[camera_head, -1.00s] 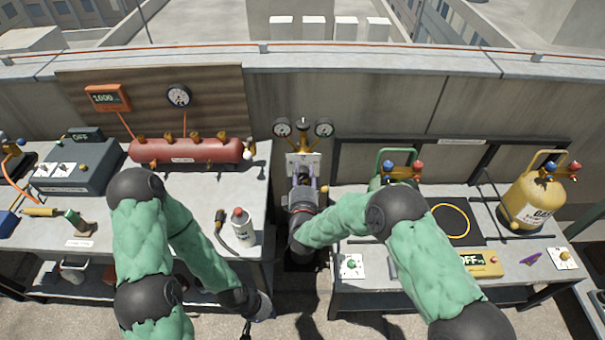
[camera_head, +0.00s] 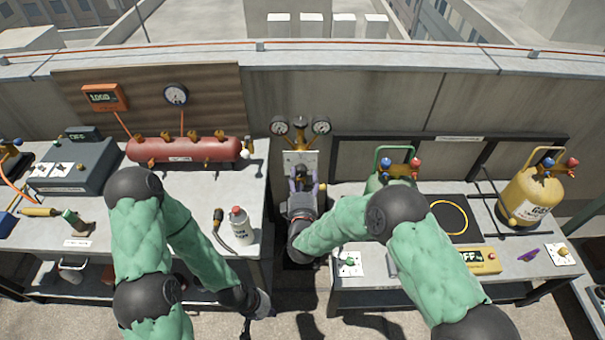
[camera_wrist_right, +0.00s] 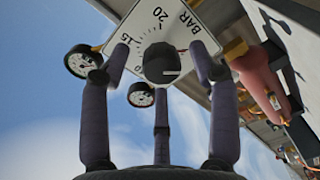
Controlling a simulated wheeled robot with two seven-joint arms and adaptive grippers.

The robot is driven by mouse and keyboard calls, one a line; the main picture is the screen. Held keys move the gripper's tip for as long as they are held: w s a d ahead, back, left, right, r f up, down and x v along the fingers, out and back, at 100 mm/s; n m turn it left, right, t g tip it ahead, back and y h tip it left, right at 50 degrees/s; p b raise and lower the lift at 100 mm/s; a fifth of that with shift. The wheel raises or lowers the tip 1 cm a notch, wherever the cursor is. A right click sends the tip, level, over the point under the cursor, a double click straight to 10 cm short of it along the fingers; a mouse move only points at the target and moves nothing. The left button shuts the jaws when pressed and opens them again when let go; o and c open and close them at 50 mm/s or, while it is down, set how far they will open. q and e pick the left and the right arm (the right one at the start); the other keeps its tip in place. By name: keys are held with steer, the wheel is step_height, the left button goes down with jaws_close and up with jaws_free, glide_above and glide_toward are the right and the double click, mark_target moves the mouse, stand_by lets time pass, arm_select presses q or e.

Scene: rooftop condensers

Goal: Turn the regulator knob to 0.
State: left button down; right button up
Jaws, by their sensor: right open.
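The regulator (camera_head: 300,162) stands between the two benches, with a white dial plate and round gauges on top. In the right wrist view its black knob (camera_wrist_right: 161,63) sits on the white plate (camera_wrist_right: 183,27), marked 15, 20 and BAR. A pale line on the knob points right in that view; the 0 mark is not visible. My right gripper (camera_head: 304,180) is in front of the plate. Its fingers are open, spread around the knob with gaps visible at the sides. My left gripper (camera_head: 259,311) hangs low at the left bench's front edge, its fingers too small to read.
The left bench holds a red manifold cylinder (camera_head: 188,149), a white bottle (camera_head: 242,227) and a grey box (camera_head: 72,165). The right bench holds a yellow tank (camera_head: 532,193), a green tank (camera_head: 383,178) and a yellow scale display (camera_head: 480,260). A wall runs behind.

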steer(key=s, duration=0.9)
steer(key=shift+s, duration=0.15)
steer(key=shift+f, duration=0.1)
steer(key=s+d+f+m+g+y, duration=0.1)
steer(key=d+f+m+g, duration=0.25)
steer(key=f, duration=0.45)
steer(key=s+d+f+m+g+y, duration=0.1)
steer(key=s+d+f+m+g, duration=0.1)
steer(key=f+m+g, duration=0.45)
steer(key=s+d+f+m+g+y, duration=0.1)
steer(key=s+d+f+m+g, duration=0.1)
steer(key=s+f, duration=0.3)
steer(key=s+d+f+m+g+y, duration=0.1)
steer(key=s+f+m+g, duration=0.4)
steer(key=s, duration=0.9)
steer(key=shift+s+d+f+m+g, duration=0.3)
steer(key=shift+d+f, duration=0.1)
steer(key=shift+f, duration=0.2)
steer(key=shift+w, duration=0.1)
